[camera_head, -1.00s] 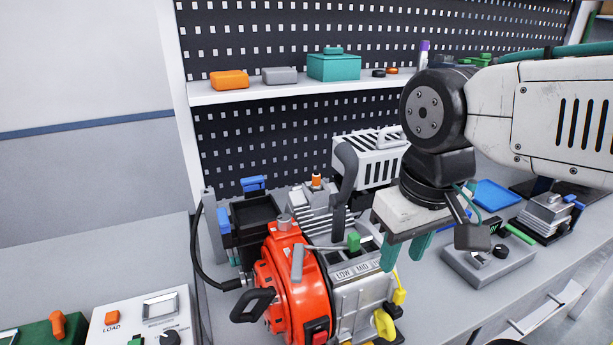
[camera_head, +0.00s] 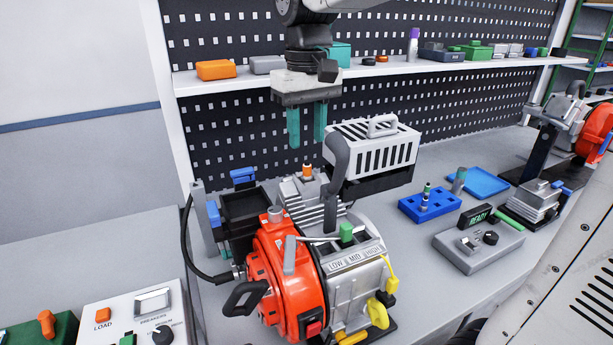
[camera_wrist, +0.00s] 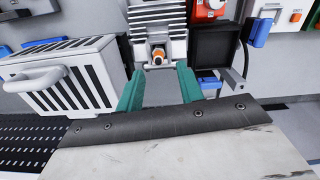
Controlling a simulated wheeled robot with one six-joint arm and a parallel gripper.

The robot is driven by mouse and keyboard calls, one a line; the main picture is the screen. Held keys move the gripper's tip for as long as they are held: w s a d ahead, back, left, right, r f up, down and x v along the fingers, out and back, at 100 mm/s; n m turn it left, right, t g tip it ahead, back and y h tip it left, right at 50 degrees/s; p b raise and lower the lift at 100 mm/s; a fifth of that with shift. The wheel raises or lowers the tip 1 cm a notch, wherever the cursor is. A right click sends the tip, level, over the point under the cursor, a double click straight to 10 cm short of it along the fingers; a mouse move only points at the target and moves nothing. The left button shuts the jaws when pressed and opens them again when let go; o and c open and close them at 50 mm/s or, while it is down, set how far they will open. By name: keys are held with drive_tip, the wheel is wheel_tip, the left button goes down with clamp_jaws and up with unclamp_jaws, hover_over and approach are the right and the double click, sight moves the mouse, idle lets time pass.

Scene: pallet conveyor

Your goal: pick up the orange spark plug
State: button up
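The orange spark plug (camera_head: 307,171) stands upright in the top of the grey finned engine cylinder (camera_head: 303,197), behind the orange engine housing (camera_head: 275,275). My gripper (camera_head: 307,140) is above it, fingers pointing down. In the wrist view, the spark plug (camera_wrist: 157,56) lies just beyond and between the two green fingertips (camera_wrist: 158,80). The fingers are spread apart with nothing between them. Contact with the plug is not visible.
A black tray (camera_head: 245,207) stands to the left. The pegboard shelf (camera_head: 220,83) is behind.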

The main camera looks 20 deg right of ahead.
sight(307, 161)
drive_tip(key=f, duration=0.5)
drive_tip(key=shift+w+d+f, duration=0.15)
drive_tip(key=shift+w+f, duration=0.05)
drive_tip(key=shift+w, duration=0.15)
drive_tip(key=shift+c, duration=0.4)
clamp_jaws()
wheel_tip(307, 161, up, 15)
idle(0.4)
